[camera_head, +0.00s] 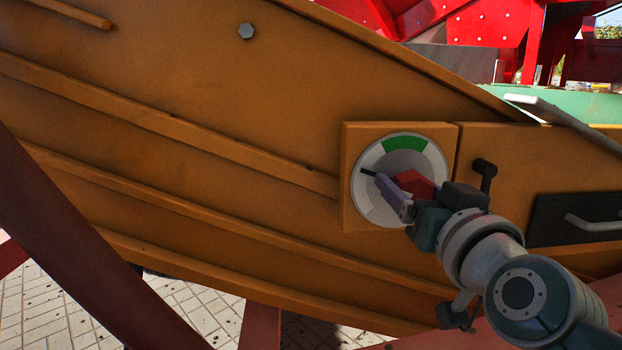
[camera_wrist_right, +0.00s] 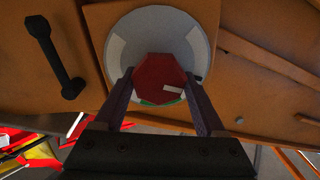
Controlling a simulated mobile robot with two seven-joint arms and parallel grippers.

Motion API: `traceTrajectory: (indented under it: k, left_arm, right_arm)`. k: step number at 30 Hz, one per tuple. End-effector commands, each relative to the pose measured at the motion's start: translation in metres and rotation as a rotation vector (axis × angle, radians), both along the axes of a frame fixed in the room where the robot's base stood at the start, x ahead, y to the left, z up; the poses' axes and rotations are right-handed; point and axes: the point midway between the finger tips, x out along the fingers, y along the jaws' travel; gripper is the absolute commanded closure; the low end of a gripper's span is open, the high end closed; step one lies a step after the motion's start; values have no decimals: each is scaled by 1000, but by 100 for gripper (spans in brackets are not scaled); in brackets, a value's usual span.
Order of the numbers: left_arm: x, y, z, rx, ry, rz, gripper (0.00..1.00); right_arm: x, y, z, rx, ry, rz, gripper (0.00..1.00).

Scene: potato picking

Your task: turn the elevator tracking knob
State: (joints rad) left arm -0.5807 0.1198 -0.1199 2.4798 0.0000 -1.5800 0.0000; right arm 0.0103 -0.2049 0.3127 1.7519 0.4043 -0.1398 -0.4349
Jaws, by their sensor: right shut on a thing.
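The elevator tracking knob (camera_head: 415,184) is red and sits at the middle of a round pale dial (camera_head: 372,208) on the orange side panel. A green sector (camera_head: 405,143) marks the dial's top, and a black pointer tip (camera_head: 368,172) shows at its upper left, away from the green. My right gripper (camera_head: 408,192) is shut on the knob from the right. In the right wrist view the red knob (camera_wrist_right: 160,78) looks many-sided, with a small pale mark, between the two fingers of my right gripper (camera_wrist_right: 160,92). My left gripper is not in view.
A black crank-like handle (camera_head: 486,172) sticks out just right of the dial, close to my right gripper. A dark plate with a grey handle (camera_head: 590,222) lies farther right. Raised orange ribs (camera_head: 180,128) run across the panel. Red machine parts (camera_head: 495,40) stand behind.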

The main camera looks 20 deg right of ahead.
Motion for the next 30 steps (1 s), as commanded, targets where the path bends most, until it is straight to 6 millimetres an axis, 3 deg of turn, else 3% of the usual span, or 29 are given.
traceTrajectory:
  k: [12, 30]
  left_arm:
    - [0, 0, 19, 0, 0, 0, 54]
    - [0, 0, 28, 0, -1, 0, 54]
  right_arm:
    - [-1, -2, 1, 363, -116, 1, 83]
    - [-2, -5, -3, 890, -288, 0, 83]
